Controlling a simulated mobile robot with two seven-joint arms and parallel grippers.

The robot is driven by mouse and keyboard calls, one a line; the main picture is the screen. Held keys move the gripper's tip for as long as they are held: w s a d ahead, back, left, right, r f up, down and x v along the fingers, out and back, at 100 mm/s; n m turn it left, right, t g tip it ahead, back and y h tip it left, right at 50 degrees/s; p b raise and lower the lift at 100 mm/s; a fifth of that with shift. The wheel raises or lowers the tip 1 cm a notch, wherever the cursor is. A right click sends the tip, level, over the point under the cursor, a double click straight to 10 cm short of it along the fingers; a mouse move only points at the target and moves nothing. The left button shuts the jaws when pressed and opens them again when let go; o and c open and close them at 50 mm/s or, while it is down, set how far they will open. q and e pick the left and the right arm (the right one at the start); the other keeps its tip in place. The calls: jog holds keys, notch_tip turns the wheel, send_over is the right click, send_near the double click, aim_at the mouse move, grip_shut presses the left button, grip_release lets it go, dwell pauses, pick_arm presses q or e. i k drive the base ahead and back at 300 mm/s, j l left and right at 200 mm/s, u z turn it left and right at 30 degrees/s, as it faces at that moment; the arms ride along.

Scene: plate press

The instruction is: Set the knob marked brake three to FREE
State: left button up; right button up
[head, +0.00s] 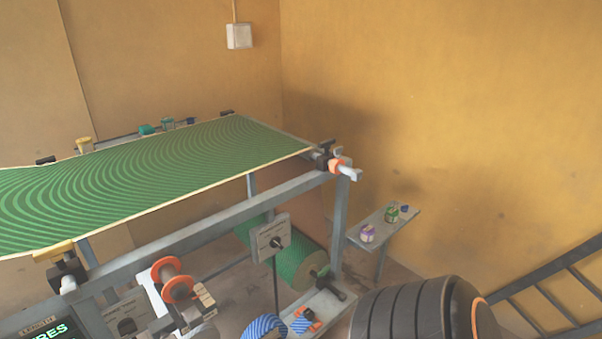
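A grey plate with a dark round knob (277,243) is fixed to the machine's side below the rail, in front of the green roll. A second similar grey plate (127,313) is low at the left, partly hidden behind the orange-ringed parts. Any lettering on these plates is too small to read, so I cannot tell which knob is brake three or where its pointer is set. Neither of my grippers can be made out in the head view.
The machine carries a green striped web (150,165) over a grey rail (200,232). A green roll (299,262) hangs below. Orange-ringed parts (176,288) and a lit display (45,331) are at the lower left. A small bench (378,229) holds little jars. A dark ladder-like frame (545,275) is right.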

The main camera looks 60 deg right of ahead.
aim_at(276, 241)
jog(key=z, duration=1.8)
jog(key=i+j, duration=0.2)
jog(key=i, duration=0.25)
jog(key=i+j, duration=0.2)
jog(key=i, duration=0.2)
